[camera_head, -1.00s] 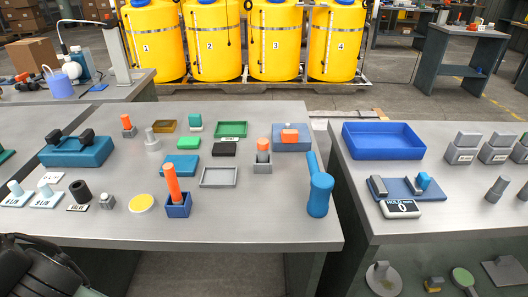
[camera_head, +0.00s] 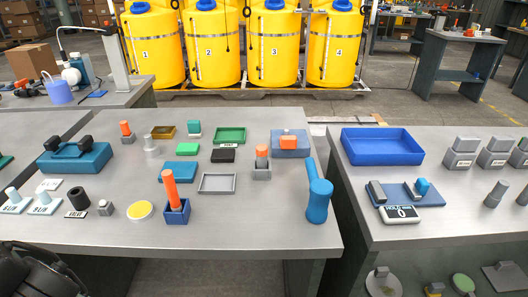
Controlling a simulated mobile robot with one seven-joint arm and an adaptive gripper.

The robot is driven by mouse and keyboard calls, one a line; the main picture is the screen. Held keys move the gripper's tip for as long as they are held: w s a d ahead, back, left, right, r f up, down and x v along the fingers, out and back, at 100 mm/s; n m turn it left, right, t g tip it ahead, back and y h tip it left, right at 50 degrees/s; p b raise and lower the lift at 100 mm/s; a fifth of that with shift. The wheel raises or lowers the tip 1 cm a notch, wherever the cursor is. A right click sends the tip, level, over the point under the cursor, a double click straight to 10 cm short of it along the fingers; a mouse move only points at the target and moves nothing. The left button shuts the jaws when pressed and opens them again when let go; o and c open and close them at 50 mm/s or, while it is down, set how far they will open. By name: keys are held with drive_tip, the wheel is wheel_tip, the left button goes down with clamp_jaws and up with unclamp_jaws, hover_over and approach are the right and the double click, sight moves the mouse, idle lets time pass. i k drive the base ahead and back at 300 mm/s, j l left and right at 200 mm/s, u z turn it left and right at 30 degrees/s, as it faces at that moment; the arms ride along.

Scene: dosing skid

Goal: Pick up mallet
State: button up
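A blue mallet-shaped tool (camera_head: 319,202) is on the bench at its right front, near the right edge. Its thick cylindrical head is nearer to me, and its thinner handle points away, leaning slightly left. Nothing touches it. A dark part of my own arm shows in the bottom left corner, far from the tool. The fingers of my gripper do not show.
Left of the tool are a blue holder (camera_head: 178,219) with an orange-handled item, a grey tray (camera_head: 219,191) and a grey stand (camera_head: 261,173). A gap separates this bench from the right bench, which bears a blue bin (camera_head: 383,155).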

sight(321, 190)
drive_tip(key=i+l+z, duration=0.1)
drive_tip(key=l, duration=0.3)
drive_tip(key=i+l+z, duration=0.15)
drive_tip(key=l, duration=0.2)
drive_tip(key=i+l+z, duration=0.1)
drive_tip(key=l, duration=0.25)
drive_tip(key=i+l+z, duration=0.1)
drive_tip(key=i+l, duration=0.2)
